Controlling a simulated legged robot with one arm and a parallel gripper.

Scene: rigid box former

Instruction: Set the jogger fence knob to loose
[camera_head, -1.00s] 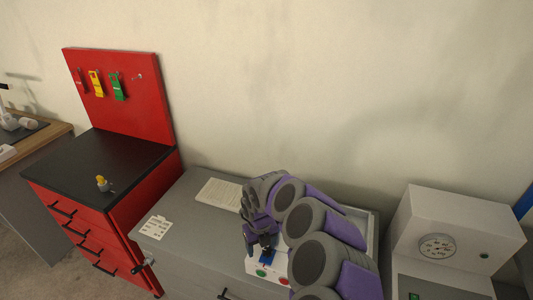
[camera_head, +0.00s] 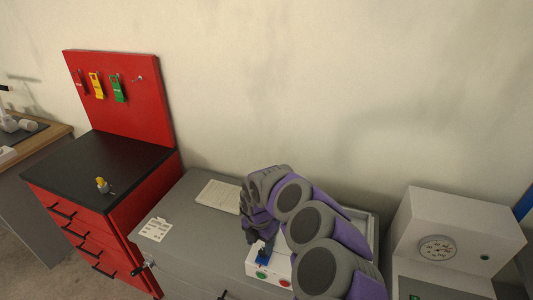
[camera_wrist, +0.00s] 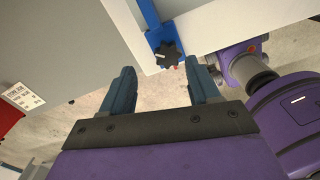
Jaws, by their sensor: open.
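The black star-shaped knob (camera_wrist: 167,55) sits on a blue bracket (camera_wrist: 158,32) in the wrist view, at the edge of a pale grey housing. My gripper (camera_wrist: 160,68) is open, with its two dark fingers to either side below the knob in the picture. The knob appears apart from both fingers, and nothing is held. In the head view the blue bracket (camera_head: 264,258) shows at the white control box, just below my gripper (camera_head: 258,236). The knob's setting cannot be read.
The white control box (camera_head: 254,271) has a green and a red button. A grey cabinet top (camera_head: 190,225) carries a paper pad (camera_head: 218,196) and a label card (camera_head: 155,229). A red drawer cabinet (camera_head: 133,225) stands left, a white gauge box (camera_head: 450,225) right.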

